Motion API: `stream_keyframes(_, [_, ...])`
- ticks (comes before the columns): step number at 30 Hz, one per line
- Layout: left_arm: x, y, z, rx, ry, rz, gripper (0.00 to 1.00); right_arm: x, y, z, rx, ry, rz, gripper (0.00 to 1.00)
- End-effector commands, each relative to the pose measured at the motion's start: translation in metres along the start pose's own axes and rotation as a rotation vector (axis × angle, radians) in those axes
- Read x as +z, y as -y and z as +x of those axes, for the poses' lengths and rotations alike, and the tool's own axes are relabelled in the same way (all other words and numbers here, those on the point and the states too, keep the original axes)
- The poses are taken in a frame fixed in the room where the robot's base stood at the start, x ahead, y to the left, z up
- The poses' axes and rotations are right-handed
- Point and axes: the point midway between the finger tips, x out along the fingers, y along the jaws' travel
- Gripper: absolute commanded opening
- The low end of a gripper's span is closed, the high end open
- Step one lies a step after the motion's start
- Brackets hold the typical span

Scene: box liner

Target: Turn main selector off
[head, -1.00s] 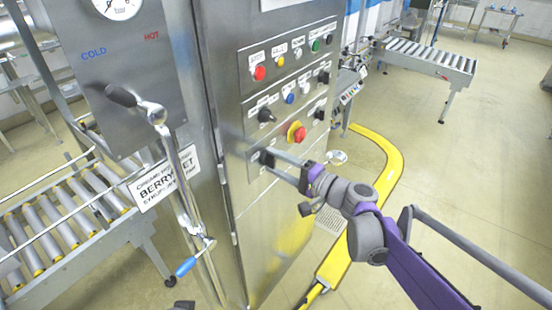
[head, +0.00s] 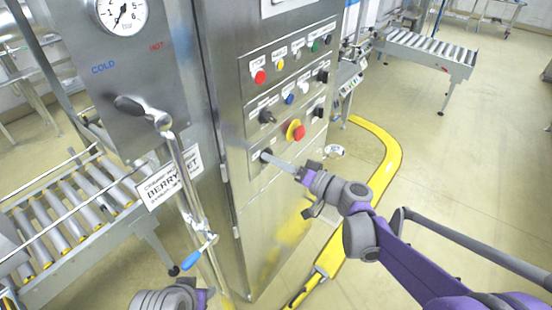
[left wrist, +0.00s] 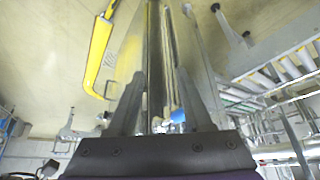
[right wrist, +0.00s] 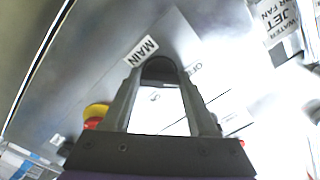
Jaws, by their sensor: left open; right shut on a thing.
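The main selector is a dark knob (right wrist: 158,70) beside the "MAIN" label (right wrist: 141,51) in the right wrist view. It sits low on the steel cabinet's control panel (head: 290,95), below the red and yellow emergency button (head: 297,130). The right wrist view shows the "OFF" label (right wrist: 195,69) close by the knob. My left gripper (left wrist: 158,85) is open and empty, pointing down beside the cabinet's lower part.
A roller conveyor (head: 70,215) lies at the left and another (head: 425,55) at the back right. A yellow floor guard (head: 385,165) curves past the cabinet. Open floor lies right.

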Motion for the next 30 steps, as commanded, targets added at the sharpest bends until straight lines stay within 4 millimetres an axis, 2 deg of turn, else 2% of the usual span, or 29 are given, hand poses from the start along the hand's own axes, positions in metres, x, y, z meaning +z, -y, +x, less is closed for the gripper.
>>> stream_keyframes(20, [-0.0031,0.0,-0.0024,0.0,-0.003,0.0,0.5,0.0,-0.0004,-0.0001,0.0,0.0,-0.056,0.03])
stream_keyframes(21, [-0.0031,0.0,-0.0024,0.0,-0.003,0.0,0.5,0.0,-0.0004,-0.0001,0.0,0.0,-0.056,0.66])
stream_keyframes(25, [-0.0031,0.0,-0.0024,0.0,-0.003,0.0,0.5,0.0,-0.0003,-0.0001,0.0,0.0,-0.055,0.89])
stream_keyframes(30, [-0.0031,0.0,-0.0024,0.0,-0.003,0.0,0.5,0.0,-0.0002,0.0,0.0,0.0,-0.054,0.89])
